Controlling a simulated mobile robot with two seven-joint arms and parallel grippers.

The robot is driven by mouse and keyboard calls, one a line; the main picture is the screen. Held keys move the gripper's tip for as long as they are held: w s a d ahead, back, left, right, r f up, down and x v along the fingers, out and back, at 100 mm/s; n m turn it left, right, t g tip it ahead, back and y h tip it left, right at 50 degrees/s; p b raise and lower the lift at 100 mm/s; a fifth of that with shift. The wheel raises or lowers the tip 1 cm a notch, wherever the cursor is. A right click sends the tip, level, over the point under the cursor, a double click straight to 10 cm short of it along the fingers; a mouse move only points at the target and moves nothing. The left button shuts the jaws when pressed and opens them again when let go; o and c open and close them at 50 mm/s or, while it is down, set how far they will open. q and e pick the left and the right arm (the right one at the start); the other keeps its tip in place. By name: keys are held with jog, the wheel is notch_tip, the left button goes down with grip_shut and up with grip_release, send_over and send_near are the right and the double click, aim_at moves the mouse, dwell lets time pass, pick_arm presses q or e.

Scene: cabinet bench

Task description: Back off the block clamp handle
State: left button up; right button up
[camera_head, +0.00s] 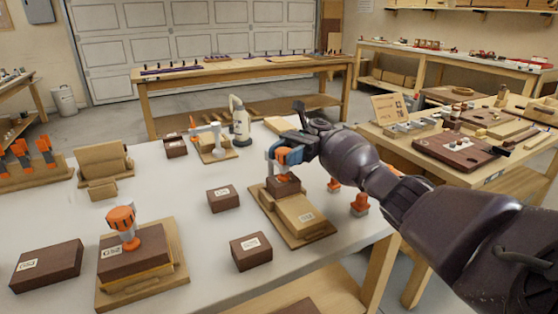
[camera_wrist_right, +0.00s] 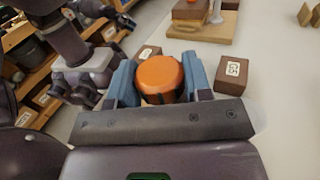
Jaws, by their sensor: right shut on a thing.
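My right gripper (camera_head: 290,153) reaches in from the right over the block clamp's wooden board (camera_head: 309,237). In the right wrist view its two blue fingers (camera_wrist_right: 160,82) stand on either side of an orange round handle (camera_wrist_right: 159,72) and are shut on it. In the head view the fingers and wrist hide most of this handle.
Loose brown blocks (camera_head: 223,199) and (camera_head: 251,251) lie left of the board. Another fixture with an orange knob (camera_head: 122,218) stands at the front left. Small orange-topped pieces (camera_head: 359,204) stand right of the board. A white toggle fixture (camera_head: 213,140) stands behind.

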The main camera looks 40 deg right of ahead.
jog(key=shift+a+f, duration=0.1)
jog(key=shift+f, duration=0.1)
dwell(0.3)
jog(key=o, duration=0.9)
jog(key=shift+r, duration=0.1)
jog(key=shift+o, duration=0.2)
jog(key=shift+r, duration=0.15)
